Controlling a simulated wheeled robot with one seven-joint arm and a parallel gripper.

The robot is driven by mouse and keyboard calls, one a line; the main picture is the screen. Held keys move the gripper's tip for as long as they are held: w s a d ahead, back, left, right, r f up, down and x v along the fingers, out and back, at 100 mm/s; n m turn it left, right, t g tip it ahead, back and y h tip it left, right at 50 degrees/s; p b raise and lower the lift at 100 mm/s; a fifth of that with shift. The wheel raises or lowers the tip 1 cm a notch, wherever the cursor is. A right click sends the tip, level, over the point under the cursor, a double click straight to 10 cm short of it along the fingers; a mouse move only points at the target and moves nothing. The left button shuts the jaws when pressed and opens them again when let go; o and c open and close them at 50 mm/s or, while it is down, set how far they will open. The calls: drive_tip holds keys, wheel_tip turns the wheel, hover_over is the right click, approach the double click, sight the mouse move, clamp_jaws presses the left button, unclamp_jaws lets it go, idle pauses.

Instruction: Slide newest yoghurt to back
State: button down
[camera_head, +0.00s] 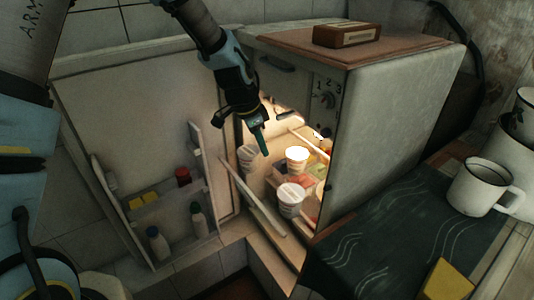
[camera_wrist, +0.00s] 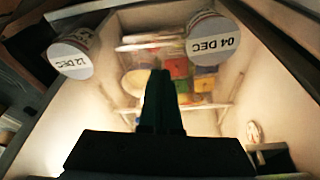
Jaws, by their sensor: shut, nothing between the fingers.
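The small fridge stands open, its inside lit. In the head view a white cup (camera_head: 297,160) stands on its shelf, with another white cup (camera_head: 291,200) nearer the front. A greyer cup (camera_head: 247,157) is at the left side of the opening. The wrist view shows a yoghurt lid marked 12 DEC (camera_wrist: 71,55) at upper left and one marked 04 DEC (camera_wrist: 213,40) at upper right. I cannot match these dates to the head-view cups. My gripper (camera_head: 263,148) is shut and empty at the opening, apart from the cups; its fingers (camera_wrist: 158,85) point inward between the two lids.
Colourful packs (camera_wrist: 185,75) lie in the fridge between the dated cups in the wrist view. The open fridge door (camera_head: 150,120) is at left, with bottles on its racks. A dark cloth-covered counter (camera_head: 395,235) with an enamel mug (camera_head: 475,190) is at right.

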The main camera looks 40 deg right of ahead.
sight(289, 171)
drive_tip(key=p+x, duration=0.1)
drive_tip(key=x, duration=0.7)
drive_tip(key=shift+s+f, duration=0.1)
drive_tip(key=shift+f, duration=0.05)
drive_tip(key=shift+s+d+f+p, duration=0.15)
drive_tip(key=shift+d+p, duration=0.25)
drive_tip(key=shift+d, duration=0.2)
drive_tip(key=shift+s+d+p, duration=0.15)
drive_tip(key=shift+d+p, duration=0.2)
drive_tip(key=shift+d, duration=0.25)
drive_tip(key=shift+s+d+f, duration=0.1)
drive_tip(key=shift+s+d, duration=0.1)
drive_tip(key=shift+d, duration=0.65)
drive_tip(key=shift+s+d+f+b, duration=0.1)
drive_tip(key=shift+s+d+b, duration=0.1)
drive_tip(key=shift+d, duration=0.3)
drive_tip(key=shift+s+d+b, duration=0.15)
drive_tip(key=shift+d+b, duration=0.05)
drive_tip(key=shift+d, duration=0.3)
drive_tip(key=shift+a, duration=0.1)
